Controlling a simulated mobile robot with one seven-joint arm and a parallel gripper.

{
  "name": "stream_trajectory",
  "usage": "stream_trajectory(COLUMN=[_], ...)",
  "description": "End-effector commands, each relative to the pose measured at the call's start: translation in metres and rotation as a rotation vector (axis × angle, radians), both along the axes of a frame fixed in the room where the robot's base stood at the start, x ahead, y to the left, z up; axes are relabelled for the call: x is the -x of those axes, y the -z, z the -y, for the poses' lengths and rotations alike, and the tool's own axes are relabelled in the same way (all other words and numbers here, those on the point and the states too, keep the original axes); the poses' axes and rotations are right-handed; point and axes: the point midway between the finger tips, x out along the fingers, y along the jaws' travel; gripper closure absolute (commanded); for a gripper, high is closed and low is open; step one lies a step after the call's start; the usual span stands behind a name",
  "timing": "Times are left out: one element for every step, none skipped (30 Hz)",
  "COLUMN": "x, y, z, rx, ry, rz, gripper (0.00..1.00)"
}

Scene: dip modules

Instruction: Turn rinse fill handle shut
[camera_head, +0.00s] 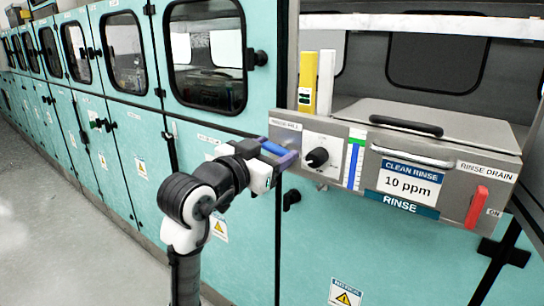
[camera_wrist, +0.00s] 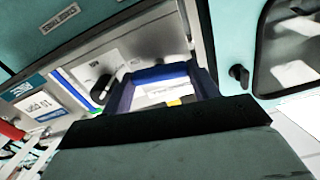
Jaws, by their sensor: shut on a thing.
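The rinse fill handle is a blue bar (camera_head: 273,148) at the left end of the grey rinse panel, under the "RINSE FILL" label. It lies roughly crosswise and also shows in the wrist view (camera_wrist: 160,72). My gripper (camera_head: 278,153) reaches it from the left, with its two purple fingers on either side of the bar, shut on it. In the wrist view the fingers (camera_wrist: 165,86) frame the blue bar. The handle's mount is hidden behind the bar and fingers.
A black knob (camera_head: 317,157) sits just right of the handle, beside a blue-and-white level strip (camera_head: 354,158). A red rinse drain handle (camera_head: 476,207) hangs at the panel's right end. Teal cabinet doors (camera_head: 120,115) line the left. The grey floor (camera_head: 60,230) at left is clear.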

Motion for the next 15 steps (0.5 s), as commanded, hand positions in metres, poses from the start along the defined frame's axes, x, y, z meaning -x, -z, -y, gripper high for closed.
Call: stream_trajectory(x=[0.0003,0.0005,0.0006,0.0006,0.0008,0.0008,0.0008,0.0007,0.0009,0.0010,0.0010,0.0012,0.0013,0.0014,0.0013], y=[0.0036,0.0035,0.0037,0.0040,0.0041,0.0041,0.0042,0.0044,0.0043,0.0042,0.0044,0.0045,0.0043,0.0042,0.0045], z=[0.0002,0.0003,0.0005,0.0005,0.0005,0.0006,0.0006,0.0006,0.0007,0.0008,0.0009,0.0010,0.0011,0.0012,0.0012], rx=[-0.030,-0.051,-0.079,-0.101,-0.124,-0.155,-0.178,-0.201,-0.232,-0.255,-0.279,-0.309,-0.333,-0.356,-0.386], ry=[0.000,0.000,0.000,0.000,0.000,0.000,0.000,-0.001,-0.001,-0.001,0.000,0.001,0.001,0.001,0.001], rz=[0.025,0.039,0.060,0.076,0.093,0.115,0.132,0.147,0.170,0.187,0.204,0.226,0.243,0.260,0.282], gripper=[0.63,0.63,0.63,0.63,0.63,0.63,0.63,0.63,0.63,0.63,0.63,0.63,0.63,0.63,0.63])
